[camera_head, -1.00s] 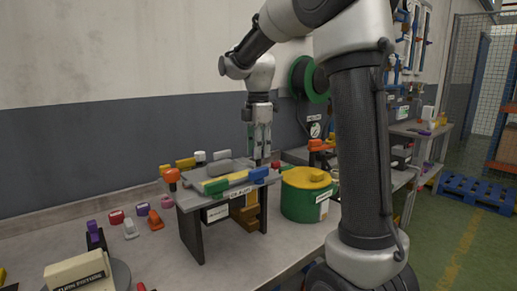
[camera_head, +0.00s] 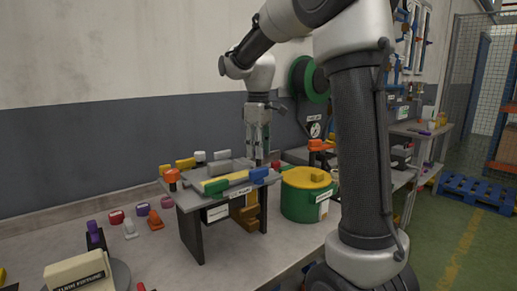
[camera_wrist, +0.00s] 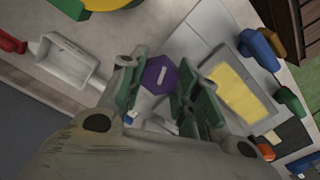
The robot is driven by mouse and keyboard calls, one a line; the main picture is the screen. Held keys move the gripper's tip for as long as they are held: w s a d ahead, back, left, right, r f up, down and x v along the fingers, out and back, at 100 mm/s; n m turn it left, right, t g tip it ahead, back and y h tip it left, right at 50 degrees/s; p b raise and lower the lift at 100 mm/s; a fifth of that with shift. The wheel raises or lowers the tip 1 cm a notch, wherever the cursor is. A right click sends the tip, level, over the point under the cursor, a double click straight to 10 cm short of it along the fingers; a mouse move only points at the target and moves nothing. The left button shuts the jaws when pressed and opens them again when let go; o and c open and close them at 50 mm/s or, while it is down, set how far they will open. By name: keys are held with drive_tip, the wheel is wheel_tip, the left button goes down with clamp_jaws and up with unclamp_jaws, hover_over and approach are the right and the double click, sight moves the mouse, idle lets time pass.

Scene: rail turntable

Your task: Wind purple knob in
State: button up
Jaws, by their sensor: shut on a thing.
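The purple knob (camera_wrist: 158,76) has a hexagonal top with a pale mark across it. It shows in the wrist view between the green fingers of my gripper (camera_wrist: 157,92), which are shut on it from both sides. In the head view my gripper (camera_head: 258,152) points straight down behind the grey bench top. The knob is hidden there by the bench and the things on it, and its lower part is hidden in the wrist view.
A small grey bench (camera_head: 214,199) with coloured handles stands in front of my gripper. A green drum with a yellow top (camera_head: 305,198) stands to its right. In the wrist view a white open box (camera_wrist: 66,61) lies to the left and a yellow panel (camera_wrist: 237,92) to the right.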

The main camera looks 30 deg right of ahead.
drive_tip(key=m, duration=0.4)
drive_tip(key=shift+m, duration=0.3)
drive_tip(key=m, duration=0.3)
drive_tip(key=shift+m, duration=0.4)
drive_tip(key=m, duration=0.4)
drive_tip(key=shift+m, duration=2.2)
drive_tip(key=o, duration=1)
drive_tip(key=shift+r, duration=0.15)
